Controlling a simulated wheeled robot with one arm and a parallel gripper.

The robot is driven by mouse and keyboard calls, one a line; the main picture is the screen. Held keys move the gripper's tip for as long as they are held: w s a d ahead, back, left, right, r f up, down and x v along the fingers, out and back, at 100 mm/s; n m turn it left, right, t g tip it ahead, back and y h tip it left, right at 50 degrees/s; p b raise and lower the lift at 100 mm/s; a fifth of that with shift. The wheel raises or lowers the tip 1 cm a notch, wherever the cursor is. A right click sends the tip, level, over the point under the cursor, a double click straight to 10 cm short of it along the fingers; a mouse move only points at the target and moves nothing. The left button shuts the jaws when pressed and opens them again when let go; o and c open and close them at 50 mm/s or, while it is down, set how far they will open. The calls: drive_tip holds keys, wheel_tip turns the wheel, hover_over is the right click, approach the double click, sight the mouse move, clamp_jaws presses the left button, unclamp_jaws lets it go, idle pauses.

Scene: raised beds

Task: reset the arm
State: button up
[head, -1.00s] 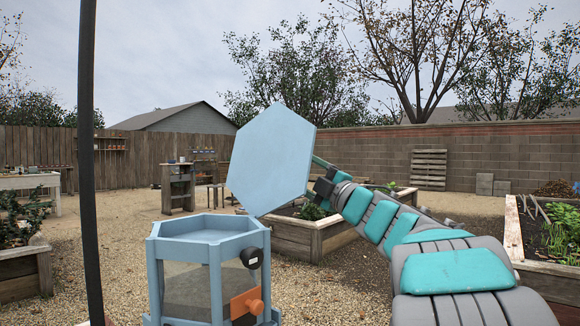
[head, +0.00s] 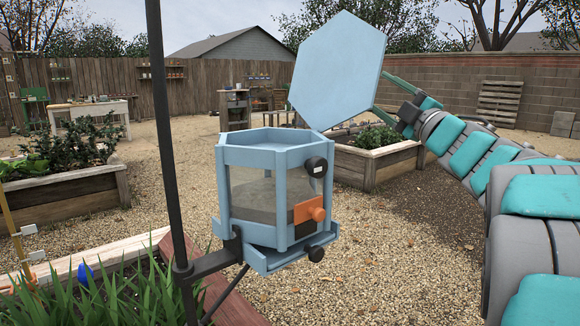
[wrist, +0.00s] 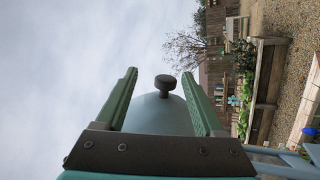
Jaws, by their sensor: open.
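My gripper (head: 381,92) is at the upper right of the head view, up against the back of a pale blue hexagonal lid (head: 338,70), which hides part of its fingertips. The lid is tilted steeply above and right of the blue hexagonal feeder (head: 286,228), whose top is uncovered. In the wrist view my two green fingers (wrist: 160,74) are spread apart. A dark round knob (wrist: 165,84) on the lid (wrist: 158,116) sits between them, with gaps on both sides. What holds the lid up is hidden.
A dark pole (head: 168,130) with a bracket carries the feeder. Raised beds stand at left (head: 70,200) and behind the lid (head: 370,165). Grass plants (head: 110,295) fill the near bed. Open gravel (head: 400,270) lies right of the feeder.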

drive_tip(key=s+d+f+m+g+h, duration=0.25)
drive_tip(key=d+f+m+h, duration=0.25)
drive_tip(key=f+m+h, duration=0.3)
drive_tip(key=s+d+f+m+g+h, duration=0.2)
drive_tip(key=d+f+m+g+h, duration=0.15)
drive_tip(key=f+m+h, duration=0.4)
drive_tip(key=s+a+f+m+g+y, duration=0.1)
drive_tip(key=s+a+f+m+g, duration=0.15)
drive_tip(key=s+f, duration=0.45)
drive_tip(key=s+a+f+m+g+y, duration=0.1)
drive_tip(key=s+f+g, duration=0.2)
drive_tip(key=f, duration=0.8)
drive_tip(key=s+a+f+g+y, duration=0.1)
drive_tip(key=s+a+f+g, duration=0.2)
drive_tip(key=s, duration=0.6)
drive_tip(key=s+a+f+g+y, duration=0.2)
drive_tip(key=s+a+f+g, duration=0.2)
drive_tip(key=s, duration=0.6)
drive_tip(key=s+a+f+g+y, duration=0.1)
drive_tip(key=s+a+f+g, duration=0.2)
drive_tip(key=s+a+f, duration=0.3)
drive_tip(key=s+a, duration=0.1)
drive_tip(key=s, duration=0.2)
drive_tip(key=shift+s+f+g, duration=0.25)
drive_tip(key=shift+f+g, duration=0.1)
drive_tip(key=shift+f, duration=0.05)
